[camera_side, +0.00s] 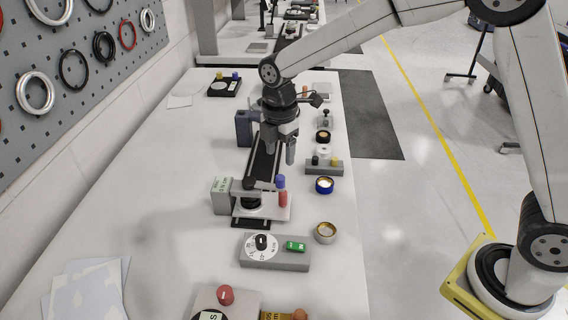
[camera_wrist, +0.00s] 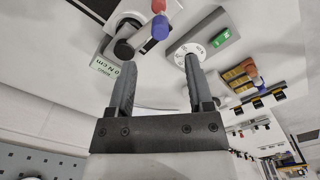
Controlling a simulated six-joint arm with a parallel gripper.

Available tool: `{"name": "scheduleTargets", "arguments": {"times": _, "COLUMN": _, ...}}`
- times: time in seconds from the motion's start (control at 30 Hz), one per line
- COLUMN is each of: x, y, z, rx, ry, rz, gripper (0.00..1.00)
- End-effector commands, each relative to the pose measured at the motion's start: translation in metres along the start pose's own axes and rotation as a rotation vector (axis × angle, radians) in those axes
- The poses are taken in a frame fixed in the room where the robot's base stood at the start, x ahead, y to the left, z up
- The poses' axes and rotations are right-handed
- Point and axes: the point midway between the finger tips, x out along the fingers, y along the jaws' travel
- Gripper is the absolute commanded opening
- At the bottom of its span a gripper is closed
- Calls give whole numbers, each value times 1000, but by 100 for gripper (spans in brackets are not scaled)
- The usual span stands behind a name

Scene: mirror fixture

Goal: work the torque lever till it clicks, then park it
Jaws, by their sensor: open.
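The torque lever (camera_side: 260,191) is a grey bar on a round black hub, mounted on a pale plate. A blue knob (camera_side: 281,181) stands at its right end, close to a red post (camera_side: 283,199). A grey box (camera_side: 222,190) with a label stands left of the hub. In the wrist view the label (camera_wrist: 104,67) appears to read 0 N·cm, and the blue knob (camera_wrist: 153,31) and red post (camera_wrist: 158,6) are near the top edge. My gripper (camera_side: 281,158) is open and empty, behind and above the lever. Its parted fingers (camera_wrist: 157,72) also show in the wrist view, touching nothing.
The left tabletop is mostly clear.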

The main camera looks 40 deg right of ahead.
Motion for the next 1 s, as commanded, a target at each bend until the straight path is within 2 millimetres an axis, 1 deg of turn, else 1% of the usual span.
{"name": "scheduleTargets", "arguments": {"times": 0.1, "x": 0, "y": 0, "z": 0, "rx": 66, "ry": 0, "rz": 0, "gripper": 66}}
{"name": "scheduleTargets", "arguments": {"times": 0.2, "x": 0, "y": 0, "z": 0, "rx": 88, "ry": 0, "rz": 0, "gripper": 66}}
{"name": "scheduleTargets", "arguments": {"times": 0.37, "x": 1, "y": 0, "z": 0, "rx": 90, "ry": 0, "rz": -1, "gripper": 66}}
{"name": "scheduleTargets", "arguments": {"times": 0.53, "x": 8, "y": 0, "z": 0, "rx": 88, "ry": 0, "rz": -2, "gripper": 66}}
{"name": "scheduleTargets", "arguments": {"times": 0.67, "x": 20, "y": -1, "z": 0, "rx": 88, "ry": -1, "rz": -4, "gripper": 66}}
{"name": "scheduleTargets", "arguments": {"times": 1.0, "x": 60, "y": 0, "z": 0, "rx": 87, "ry": 0, "rz": -3, "gripper": 66}}
